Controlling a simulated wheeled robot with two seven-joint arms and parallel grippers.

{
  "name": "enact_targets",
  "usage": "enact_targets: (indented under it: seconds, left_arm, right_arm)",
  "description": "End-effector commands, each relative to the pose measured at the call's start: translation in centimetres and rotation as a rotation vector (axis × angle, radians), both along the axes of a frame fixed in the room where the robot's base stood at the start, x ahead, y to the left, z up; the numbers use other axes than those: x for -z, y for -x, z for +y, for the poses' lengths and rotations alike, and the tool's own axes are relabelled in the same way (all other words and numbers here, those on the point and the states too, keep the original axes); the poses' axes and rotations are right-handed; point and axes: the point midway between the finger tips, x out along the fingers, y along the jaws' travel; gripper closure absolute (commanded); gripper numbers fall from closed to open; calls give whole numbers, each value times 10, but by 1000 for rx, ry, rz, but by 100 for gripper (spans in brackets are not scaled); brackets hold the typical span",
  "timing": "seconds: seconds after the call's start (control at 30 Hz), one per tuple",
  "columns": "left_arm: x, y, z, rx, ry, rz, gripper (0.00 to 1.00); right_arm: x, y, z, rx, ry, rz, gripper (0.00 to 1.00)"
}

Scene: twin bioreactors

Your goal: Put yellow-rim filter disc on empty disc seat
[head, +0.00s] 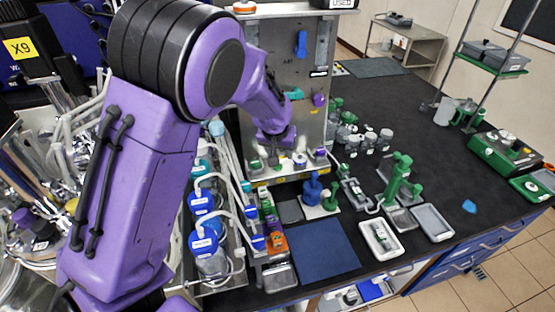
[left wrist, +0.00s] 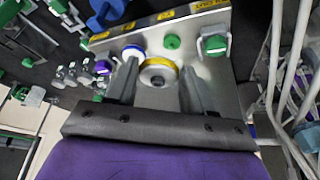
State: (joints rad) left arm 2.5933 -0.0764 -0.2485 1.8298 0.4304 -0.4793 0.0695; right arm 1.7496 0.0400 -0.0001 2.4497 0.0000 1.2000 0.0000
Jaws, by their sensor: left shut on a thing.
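The yellow-rim filter disc (left wrist: 158,72) shows in the left wrist view as a pale disc with a yellow ring and a dark centre. My left gripper (left wrist: 158,78) has a finger on each side of it and is shut on it, over the metal shelf (left wrist: 232,72). Whether the disc touches the shelf, I cannot tell. In the head view my left gripper (head: 276,150) is low in front of the metal panel, and the disc is not clear there. A blue-rim disc (left wrist: 133,51) sits beside it. I cannot make out an empty disc seat. My right gripper is not in view.
Blue-capped bottles (head: 204,243) with tubes stand left of the shelf. A dark blue mat (head: 322,250) lies bare in front. Green stands (head: 398,180) are further right.

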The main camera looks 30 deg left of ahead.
Motion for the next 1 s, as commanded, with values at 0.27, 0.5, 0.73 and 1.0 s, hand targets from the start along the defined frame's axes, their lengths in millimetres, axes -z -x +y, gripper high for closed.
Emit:
enact_targets:
  seconds: [0.27,0.5,0.73,1.0]
  left_arm:
    - [53,-27,28,1,0,-1,77]
    - [80,-34,35,4,-1,0,77]
    - [91,-33,35,2,0,0,81]
    - [92,-33,35,1,1,1,82]
  right_arm:
    - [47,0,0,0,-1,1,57]
    - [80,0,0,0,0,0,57]
    - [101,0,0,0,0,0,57]
    - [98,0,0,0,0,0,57]
